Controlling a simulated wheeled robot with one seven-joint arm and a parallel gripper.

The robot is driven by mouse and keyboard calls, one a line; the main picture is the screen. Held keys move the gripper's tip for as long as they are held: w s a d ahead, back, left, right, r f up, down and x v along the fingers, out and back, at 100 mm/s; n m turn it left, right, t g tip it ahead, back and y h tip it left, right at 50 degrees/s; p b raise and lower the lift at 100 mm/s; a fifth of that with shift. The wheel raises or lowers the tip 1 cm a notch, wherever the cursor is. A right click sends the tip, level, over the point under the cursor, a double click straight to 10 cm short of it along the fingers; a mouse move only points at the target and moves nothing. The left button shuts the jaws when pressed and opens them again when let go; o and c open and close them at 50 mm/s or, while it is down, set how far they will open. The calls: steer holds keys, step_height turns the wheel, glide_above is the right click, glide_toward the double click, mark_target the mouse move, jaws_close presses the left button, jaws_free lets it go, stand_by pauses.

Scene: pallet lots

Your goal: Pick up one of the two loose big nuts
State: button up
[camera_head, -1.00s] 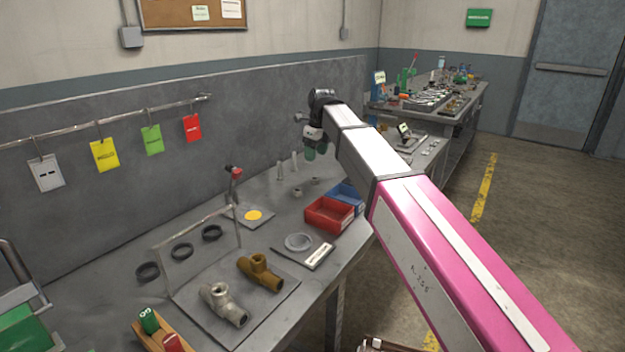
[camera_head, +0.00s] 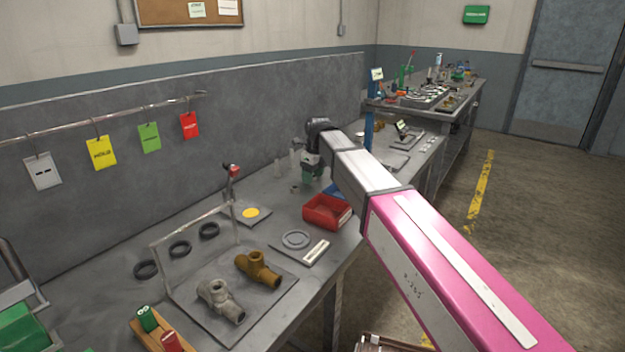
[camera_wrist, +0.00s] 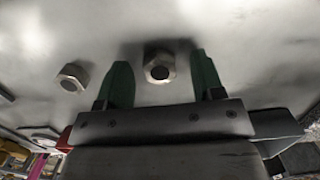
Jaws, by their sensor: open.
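Two grey hex nuts show in the wrist view: one nut (camera_wrist: 159,68) lies between the two green fingers, and the other nut (camera_wrist: 72,77) lies outside, left of the left finger. My gripper (camera_wrist: 160,58) is open and empty, with a gap on both sides of the nearer nut. In the head view my gripper (camera_head: 309,172) is low over the bench, behind the red bin. One small nut (camera_head: 295,189) shows just left of it. The other is hidden behind the gripper there.
A red bin (camera_head: 327,212) stands just in front of my gripper, with a blue bin (camera_head: 338,191) partly hidden behind it. Upright metal pins (camera_head: 278,169) stand to the left. Pipe fittings (camera_head: 258,269) lie on a plate nearer. The grey back wall (camera_head: 250,130) rises behind.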

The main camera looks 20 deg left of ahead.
steer(key=c, duration=1)
steer(key=shift+r, duration=0.1)
